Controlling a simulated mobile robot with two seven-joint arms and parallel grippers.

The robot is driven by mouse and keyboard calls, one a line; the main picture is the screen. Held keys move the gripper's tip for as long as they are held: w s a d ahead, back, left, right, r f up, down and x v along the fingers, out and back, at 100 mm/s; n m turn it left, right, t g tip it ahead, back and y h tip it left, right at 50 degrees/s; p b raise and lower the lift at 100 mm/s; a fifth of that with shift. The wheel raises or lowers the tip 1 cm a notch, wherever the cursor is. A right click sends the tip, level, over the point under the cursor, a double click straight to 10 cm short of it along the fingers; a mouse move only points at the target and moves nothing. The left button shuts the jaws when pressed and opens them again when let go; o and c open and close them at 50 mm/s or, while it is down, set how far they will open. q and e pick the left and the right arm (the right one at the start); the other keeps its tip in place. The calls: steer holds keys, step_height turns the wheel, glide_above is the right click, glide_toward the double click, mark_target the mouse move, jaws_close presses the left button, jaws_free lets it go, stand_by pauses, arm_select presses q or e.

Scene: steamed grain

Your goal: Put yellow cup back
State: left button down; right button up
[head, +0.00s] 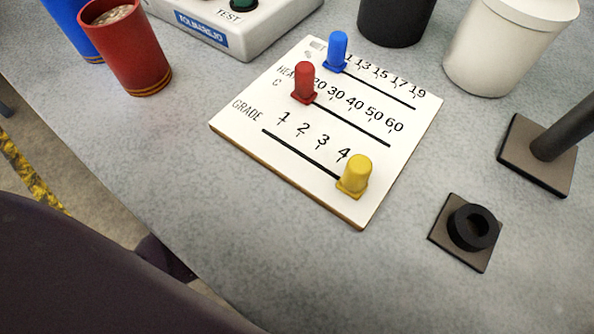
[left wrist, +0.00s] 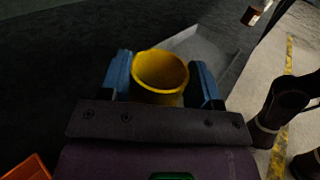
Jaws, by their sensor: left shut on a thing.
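The yellow cup (left wrist: 160,75) is in the left wrist view, its round rim facing the camera. My left gripper (left wrist: 163,70) has one blue finger on each side of the cup and is shut on it. The cup's lower part is hidden behind the gripper body. The head view shows neither the yellow cup nor a gripper. A red cup (head: 128,50) with light grains in it and a blue cup (head: 72,25) stand at the upper left of the table in the head view. My right gripper is not in view.
A white slider board (head: 235,125) with blue, red and yellow knobs lies mid-table. Behind it are a white TEST box (head: 270,22), a black container (head: 395,18) and a white container (head: 505,45). Two dark square bases, one with a ring (head: 470,228), are at right. The table's front is clear.

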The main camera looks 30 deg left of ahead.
arm_select(q)
steer(key=shift+f, duration=0.55)
step_height(320, 180, down, 4)
steer(key=shift+s+r+b, duration=0.1)
steer(key=shift+r+b, duration=0.15)
steer(key=shift+b, duration=0.75)
steer(key=shift+f, duration=0.2)
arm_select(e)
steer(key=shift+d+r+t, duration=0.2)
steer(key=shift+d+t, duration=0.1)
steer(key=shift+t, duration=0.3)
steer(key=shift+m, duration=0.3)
arm_select(q)
steer(key=shift+f, duration=0.1)
steer(key=shift+c, duration=1.6)
jaws_free()
